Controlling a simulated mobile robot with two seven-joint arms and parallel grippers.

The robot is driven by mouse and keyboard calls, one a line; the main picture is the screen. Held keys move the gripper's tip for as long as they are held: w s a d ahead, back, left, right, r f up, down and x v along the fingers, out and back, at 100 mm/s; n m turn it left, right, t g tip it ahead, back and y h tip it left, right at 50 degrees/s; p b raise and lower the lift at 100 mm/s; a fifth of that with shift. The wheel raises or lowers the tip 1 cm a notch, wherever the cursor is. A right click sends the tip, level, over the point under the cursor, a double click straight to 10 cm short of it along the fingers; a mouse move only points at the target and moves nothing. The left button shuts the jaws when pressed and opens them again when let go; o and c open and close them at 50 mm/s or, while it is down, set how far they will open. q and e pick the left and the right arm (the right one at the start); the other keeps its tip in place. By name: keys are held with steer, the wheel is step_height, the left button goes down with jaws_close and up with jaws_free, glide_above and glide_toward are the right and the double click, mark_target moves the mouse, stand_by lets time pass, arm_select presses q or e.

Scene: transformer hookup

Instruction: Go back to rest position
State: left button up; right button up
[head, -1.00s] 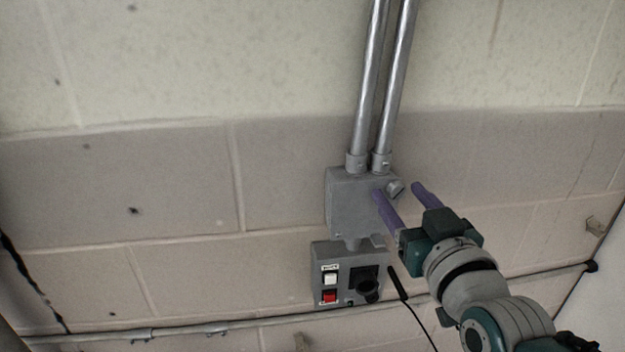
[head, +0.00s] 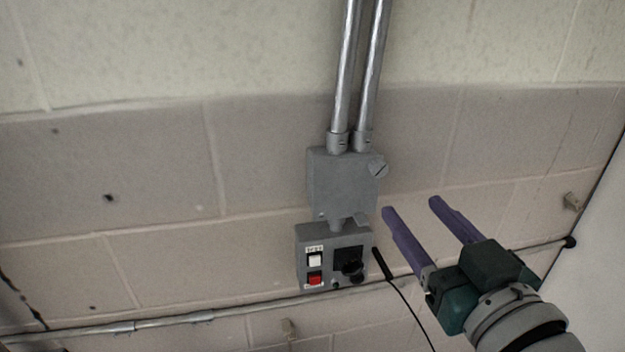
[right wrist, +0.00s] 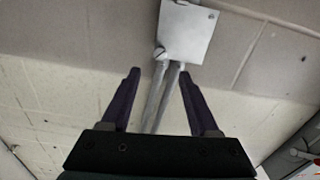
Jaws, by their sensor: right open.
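My right gripper (head: 411,205) comes in from the lower right in the head view. Its two purple fingers are apart and nothing is between them. It is in front of the wall, to the right of the grey junction box (head: 340,185) and apart from it. In the right wrist view the open fingers (right wrist: 158,75) point toward the wall, with the box (right wrist: 188,33) beyond them. My left gripper is not in any view.
Below the junction box is a control box (head: 318,242) with a white switch, a red switch and a black knob. A black probe-like piece (head: 381,264) with a thin cable is right of it. Two metal conduits (head: 357,75) run up. A horizontal pipe (head: 200,317) crosses below.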

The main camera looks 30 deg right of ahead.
steer(key=s+a+f+n+g+y, duration=0.3)
steer(key=s+a+f+g+y, duration=0.25)
steer(key=g, duration=0.25)
steer(key=s+a+g, duration=0.2)
steer(key=s+g, duration=0.4)
steer(key=s, duration=0.5)
step_height(320, 180, up, 15)
steer(key=p, duration=1.5)
steer(key=shift+r+n+h, duration=0.15)
steer(key=shift+n+h, duration=0.25)
steer(key=shift+h, duration=0.05)
steer(key=shift+s, duration=0.1)
